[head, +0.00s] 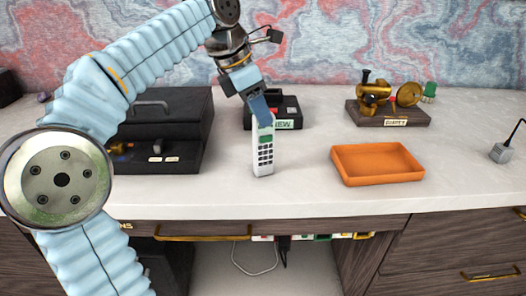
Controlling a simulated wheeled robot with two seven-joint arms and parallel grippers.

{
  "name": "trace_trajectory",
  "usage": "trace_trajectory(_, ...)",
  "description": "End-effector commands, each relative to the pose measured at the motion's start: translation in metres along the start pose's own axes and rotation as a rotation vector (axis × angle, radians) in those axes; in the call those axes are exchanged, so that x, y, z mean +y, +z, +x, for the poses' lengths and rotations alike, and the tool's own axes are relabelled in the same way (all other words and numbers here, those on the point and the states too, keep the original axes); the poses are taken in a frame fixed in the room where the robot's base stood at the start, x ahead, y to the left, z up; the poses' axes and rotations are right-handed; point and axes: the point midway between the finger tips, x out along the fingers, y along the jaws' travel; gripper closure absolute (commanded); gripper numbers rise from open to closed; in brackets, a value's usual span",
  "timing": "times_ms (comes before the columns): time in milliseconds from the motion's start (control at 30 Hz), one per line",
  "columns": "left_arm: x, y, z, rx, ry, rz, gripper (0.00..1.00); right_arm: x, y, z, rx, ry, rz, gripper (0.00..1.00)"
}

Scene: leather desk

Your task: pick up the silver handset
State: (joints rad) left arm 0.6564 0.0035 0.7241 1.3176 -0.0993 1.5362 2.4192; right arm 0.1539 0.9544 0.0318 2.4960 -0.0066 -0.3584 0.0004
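The silver handset (263,153) is a pale phone with a green screen and dark keys. It is upright in front of a black base (290,112) that has a label reading "NEW". My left gripper (262,112) comes down from above and is shut on the handset's top end, hiding part of it. I cannot tell whether the handset's lower end touches the desk. My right gripper is not in view.
An orange tray (378,180) lies empty on the white desktop to the right. Behind it is a brass device on a dark plinth (390,117). A black case (165,125) stands at left, partly behind my arm. A small grey block (501,153) with a cord is at far right.

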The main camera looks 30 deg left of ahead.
Motion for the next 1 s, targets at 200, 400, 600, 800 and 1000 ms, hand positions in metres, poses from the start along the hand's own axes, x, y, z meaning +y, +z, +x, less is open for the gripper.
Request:
trace_trajectory(200, 0.0, 0.0, 0.0, 0.0, 0.0, 0.0, 1.0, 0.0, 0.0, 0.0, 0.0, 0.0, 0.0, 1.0)
trace_trajectory(400, 0.0, 0.0, -0.001, -0.001, 0.001, 0.0, 1.0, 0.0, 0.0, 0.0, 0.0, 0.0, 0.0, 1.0)
trace_trajectory(600, 0.0, 0.0, -0.001, -0.001, 0.001, 0.001, 1.0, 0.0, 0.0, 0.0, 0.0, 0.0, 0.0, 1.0)
trace_trajectory(800, 0.0, 0.006, -0.013, -0.004, 0.001, 0.003, 1.0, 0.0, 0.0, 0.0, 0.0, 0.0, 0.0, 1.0)
trace_trajectory(1000, -0.02, 0.023, -0.05, -0.007, 0.002, 0.009, 1.0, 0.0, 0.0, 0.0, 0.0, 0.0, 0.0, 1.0)
